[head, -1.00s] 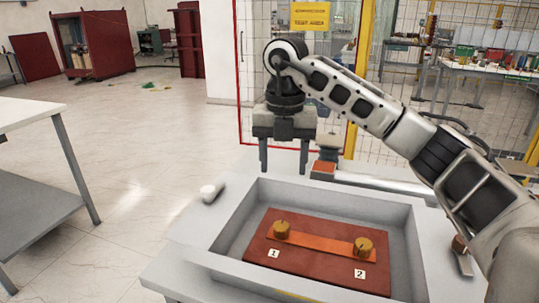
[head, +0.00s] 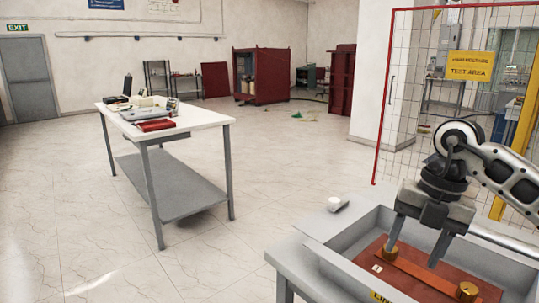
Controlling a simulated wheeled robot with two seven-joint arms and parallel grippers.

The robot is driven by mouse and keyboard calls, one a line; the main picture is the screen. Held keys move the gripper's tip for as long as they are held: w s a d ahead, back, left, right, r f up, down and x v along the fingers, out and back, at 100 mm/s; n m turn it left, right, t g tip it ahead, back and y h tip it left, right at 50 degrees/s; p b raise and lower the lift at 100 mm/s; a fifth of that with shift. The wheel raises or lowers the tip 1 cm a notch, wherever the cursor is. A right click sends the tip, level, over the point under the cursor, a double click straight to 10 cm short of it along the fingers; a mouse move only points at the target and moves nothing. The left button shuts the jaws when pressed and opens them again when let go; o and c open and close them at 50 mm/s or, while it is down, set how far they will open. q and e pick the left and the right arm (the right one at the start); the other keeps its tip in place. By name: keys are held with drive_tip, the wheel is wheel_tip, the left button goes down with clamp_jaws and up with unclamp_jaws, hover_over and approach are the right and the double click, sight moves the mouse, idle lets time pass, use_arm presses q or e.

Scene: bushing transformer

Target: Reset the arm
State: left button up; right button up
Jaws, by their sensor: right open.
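My right gripper (head: 414,252) comes in from the right in the head view. Its two fingers point down, apart and empty, over the grey tray (head: 345,213). The tip of its left finger overlaps the left brass knob (head: 391,254) in the picture; I cannot tell if they touch. A second brass knob (head: 467,291) sits at the bottom right. The knobs stand on an orange strip (head: 425,273) on a dark red board (head: 372,248) in the tray. My left gripper is out of view.
The tray stands on a grey table (head: 290,262) with a small white cylinder (head: 335,204) on it. A white table (head: 197,117) with several items stands to the left, with open floor between. A red-framed mesh fence (head: 386,95) with a yellow sign (head: 470,67) is behind my right arm.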

drive_tip(key=s+a+f+m+t+y, duration=0.1)
drive_tip(key=s+a+y, duration=0.2)
drive_tip(key=a+y, duration=0.75)
drive_tip(key=s+a+f+m+t+y, duration=0.15)
drive_tip(key=s+a+y, duration=0.25)
drive_tip(key=a+y, duration=0.7)
drive_tip(key=d+f+m+t+h, duration=0.3)
drive_tip(key=f+m+t+h, duration=0.45)
drive_tip(key=m, duration=0.25)
drive_tip(key=d+f+m+t+h, duration=0.4)
drive_tip(key=f+m+t+h, duration=0.25)
drive_tip(key=m+h, duration=0.35)
use_arm(q)
drive_tip(key=shift+w+a+r, duration=0.1)
drive_tip(key=shift+w+r, duration=0.15)
drive_tip(key=shift+w, duration=0.5)
use_arm(e)
drive_tip(key=s+d+f+m+g+h, duration=0.3)
drive_tip(key=s+d+f+m+g, duration=0.1)
drive_tip(key=s+f, duration=0.7)
wheel_tip(320, 180, down, 3)
drive_tip(key=shift+r+m+g, duration=0.2)
drive_tip(key=shift+m+g, duration=0.45)
drive_tip(key=shift+g, duration=0.4)
use_arm(q)
drive_tip(key=shift+s, duration=0.2)
use_arm(e)
drive_tip(key=shift+d, duration=0.1)
